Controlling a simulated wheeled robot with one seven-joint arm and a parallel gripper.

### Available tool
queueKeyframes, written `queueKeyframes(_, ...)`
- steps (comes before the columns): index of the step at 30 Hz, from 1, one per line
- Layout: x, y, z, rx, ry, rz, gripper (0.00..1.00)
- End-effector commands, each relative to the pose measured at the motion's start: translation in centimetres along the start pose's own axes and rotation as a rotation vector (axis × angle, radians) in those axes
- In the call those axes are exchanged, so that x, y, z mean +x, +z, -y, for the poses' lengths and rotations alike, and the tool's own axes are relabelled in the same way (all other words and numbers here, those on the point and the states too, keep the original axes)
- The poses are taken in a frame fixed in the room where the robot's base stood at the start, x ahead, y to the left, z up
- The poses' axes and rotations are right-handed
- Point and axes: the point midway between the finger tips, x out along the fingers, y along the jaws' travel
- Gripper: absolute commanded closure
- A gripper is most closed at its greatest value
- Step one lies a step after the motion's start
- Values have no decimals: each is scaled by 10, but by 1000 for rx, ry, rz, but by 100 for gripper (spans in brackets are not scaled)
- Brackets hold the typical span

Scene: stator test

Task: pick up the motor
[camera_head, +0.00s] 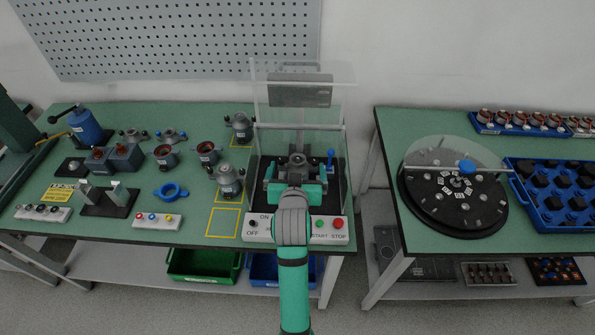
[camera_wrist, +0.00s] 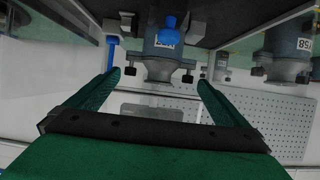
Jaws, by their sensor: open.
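In the head view the motor (camera_head: 297,160) shows only in part, behind my arm. My gripper (camera_wrist: 160,80) is open; its two green fingers reach out on either side of the motor's near end, with visible gaps. In the head view my gripper (camera_head: 297,174) is inside the fixture.
A clear guard (camera_head: 345,75) encloses the fixture, with a button panel (camera_head: 330,237) in front. Two more motors stand to its left, one nearer (camera_head: 229,183) and one farther (camera_head: 241,127). A round dial table (camera_head: 450,210) is on the right bench.

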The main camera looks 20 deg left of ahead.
Motion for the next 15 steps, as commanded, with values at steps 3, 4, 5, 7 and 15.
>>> queueKeyframes(3,16,-4,-1,-2,1,0,0)
queueKeyframes(4,21,-5,-2,-2,1,1,0)
queueKeyframes(5,25,-6,-1,-3,0,0,0)
queueKeyframes(7,34,-6,0,-2,-1,1,0)
queueKeyframes(15,46,-6,0,-1,-2,-1,0)
